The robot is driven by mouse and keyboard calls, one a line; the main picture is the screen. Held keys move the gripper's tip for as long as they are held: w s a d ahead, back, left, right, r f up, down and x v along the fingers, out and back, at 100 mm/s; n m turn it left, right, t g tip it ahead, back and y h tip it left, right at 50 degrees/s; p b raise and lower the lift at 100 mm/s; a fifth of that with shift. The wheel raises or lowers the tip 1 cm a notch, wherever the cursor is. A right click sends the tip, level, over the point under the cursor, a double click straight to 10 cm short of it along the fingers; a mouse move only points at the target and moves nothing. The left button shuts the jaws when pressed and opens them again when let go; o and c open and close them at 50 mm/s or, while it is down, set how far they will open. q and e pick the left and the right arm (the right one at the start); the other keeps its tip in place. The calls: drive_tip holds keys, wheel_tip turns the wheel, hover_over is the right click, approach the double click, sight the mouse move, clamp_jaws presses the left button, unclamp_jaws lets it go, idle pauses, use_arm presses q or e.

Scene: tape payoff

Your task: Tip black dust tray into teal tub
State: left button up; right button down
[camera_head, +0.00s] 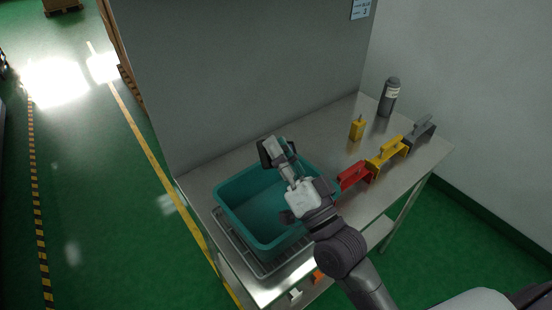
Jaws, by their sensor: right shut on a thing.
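The teal tub (262,235) stands on a wire rack at the near left end of a metal bench. My right gripper (277,158) reaches over the tub from the lower right. It is shut on a small dark thing that looks like the black dust tray (264,153), held above the tub's far rim. The tray appears tilted; the gripper hides part of it, and I cannot see whether dust is in it. My left gripper is not in view.
On the bench (330,137), red (354,176), yellow (386,153) and grey (421,131) handled pieces line the right edge. A small yellow block (357,129) and a dark bottle (389,97) stand farther back. A grey panel (240,70) closes the left side.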

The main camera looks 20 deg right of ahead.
use_arm(q)
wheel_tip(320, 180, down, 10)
drive_tip(key=b, duration=0.9)
use_arm(e)
drive_tip(key=shift+s+d+f+m+t+h, duration=0.2)
drive_tip(key=shift+d+f+m+t+h, duration=0.4)
drive_tip(key=shift+m+h, duration=1)
drive_tip(key=shift+s+d+f+m+t+h, duration=0.2)
drive_tip(key=shift+m+t+h, duration=0.8)
drive_tip(key=shift+m, duration=1)
drive_tip(key=shift+s+d+f+m+t+h, duration=0.2)
drive_tip(key=shift+d+f+m+t+h, duration=0.25)
drive_tip(key=shift+m+h, duration=1.2)
drive_tip(key=shift+r, duration=0.15)
